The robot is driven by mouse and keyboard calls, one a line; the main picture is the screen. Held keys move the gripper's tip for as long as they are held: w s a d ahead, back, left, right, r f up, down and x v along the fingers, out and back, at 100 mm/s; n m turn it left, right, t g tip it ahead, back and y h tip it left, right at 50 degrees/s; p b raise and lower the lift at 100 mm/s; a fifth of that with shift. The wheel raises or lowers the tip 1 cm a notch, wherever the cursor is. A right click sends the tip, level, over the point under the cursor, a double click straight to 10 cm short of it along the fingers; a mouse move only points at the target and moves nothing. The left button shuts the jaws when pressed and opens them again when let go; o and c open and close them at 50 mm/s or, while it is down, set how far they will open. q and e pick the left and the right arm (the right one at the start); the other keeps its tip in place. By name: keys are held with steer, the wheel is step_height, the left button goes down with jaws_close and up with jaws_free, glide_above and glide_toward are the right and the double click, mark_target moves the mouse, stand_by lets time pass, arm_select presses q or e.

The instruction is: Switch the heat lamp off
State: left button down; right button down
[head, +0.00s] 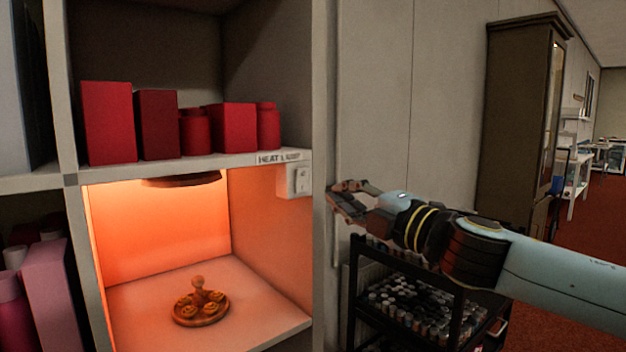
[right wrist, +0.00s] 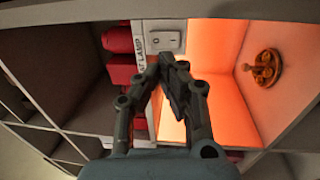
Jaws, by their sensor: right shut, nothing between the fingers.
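The heat lamp (head: 181,180) hangs under the shelf as a dark round disc, and the compartment below it glows orange. A white switch box (head: 293,180) with a rocker is fixed at the right end of that shelf, under the HEAT LAMP label (head: 279,157). In the right wrist view the switch (right wrist: 165,41) is just beyond my fingertips, with a gap that I cannot measure. My right gripper (head: 338,192) is shut and empty, a little right of the switch in the head view; its fingers also show in the right wrist view (right wrist: 168,68). My left gripper is out of view.
A round tray of small pastries (head: 201,312) stands in the lit compartment. Several red boxes and jars (head: 233,128) stand on the shelf above. A black cart (head: 398,310) with many small jars is under my right arm. A dark cabinet (head: 515,120) stands farther right.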

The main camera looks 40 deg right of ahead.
mark_target(304, 177)
steer(key=w+p, duration=0.1)
steer(key=w, duration=0.1)
steer(key=w+p, duration=0.1)
steer(key=w, duration=0.1)
steer(key=w+p, duration=0.1)
steer(key=w, duration=0.1)
steer(key=shift+w+a+r, duration=0.2)
steer(key=shift+a+r, duration=0.05)
steer(key=shift+r, duration=0.15)
steer(key=shift+w+b, duration=0.3)
steer(key=shift+w, duration=0.35)
steer(key=shift+w+r, duration=0.1)
steer(key=shift+w, duration=0.3)
